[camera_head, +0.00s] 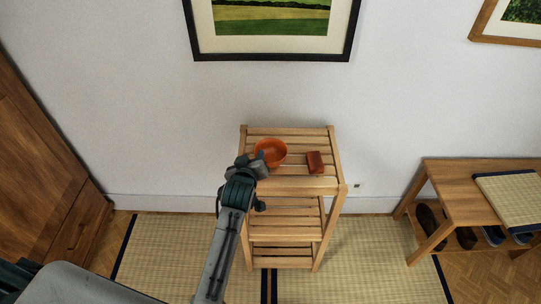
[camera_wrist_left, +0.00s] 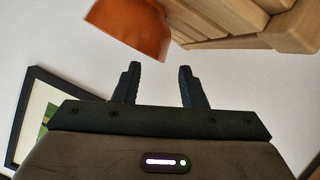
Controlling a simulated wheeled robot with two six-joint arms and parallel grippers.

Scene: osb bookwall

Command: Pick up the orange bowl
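The orange bowl (camera_head: 271,151) stands upright on the top slats of a small wooden shelf rack (camera_head: 290,184), towards its left side. My left gripper (camera_head: 250,162) is at the bowl's near left side in the head view. In the left wrist view the two fingers of my left gripper (camera_wrist_left: 158,86) are spread apart with nothing between them. The bowl (camera_wrist_left: 135,28) shows just beyond the fingertips in that view, towards the top left. Whether a finger touches the bowl I cannot tell. My right gripper is not in view.
A small reddish-brown block (camera_head: 315,162) lies on the rack right of the bowl. A low wooden bench (camera_head: 454,190) with shoes beneath stands at the right. A wooden cabinet (camera_head: 45,150) is at the left. The wall (camera_head: 400,100) is close behind the rack.

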